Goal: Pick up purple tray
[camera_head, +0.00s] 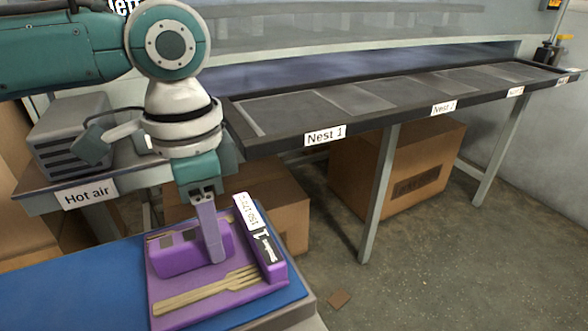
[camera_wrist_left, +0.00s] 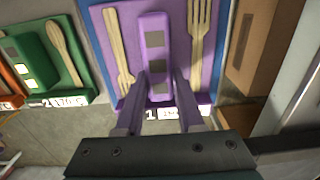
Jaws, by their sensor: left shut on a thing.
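The purple tray (camera_head: 168,296) is at the lower middle of the head view, over the blue work surface. It has a raised middle block, a wooden fork (camera_head: 210,290) on the near side and another wooden utensil largely hidden behind the block. A label with a "1" is on its right end. My left gripper (camera_head: 213,252) points down and is shut on the raised block of the tray. In the left wrist view the two fingers (camera_wrist_left: 160,92) are on either side of this block (camera_wrist_left: 154,45). I cannot tell whether the tray touches the surface. My right gripper is not in view.
A green tray (camera_wrist_left: 38,65) with a wooden spoon and part of an orange tray (camera_wrist_left: 8,85) are beside the purple tray. A table marked "Nest 1" (camera_head: 325,135) stands behind right. A "Hot air" unit (camera_head: 75,130) is at left. Cardboard boxes (camera_head: 345,165) stand below.

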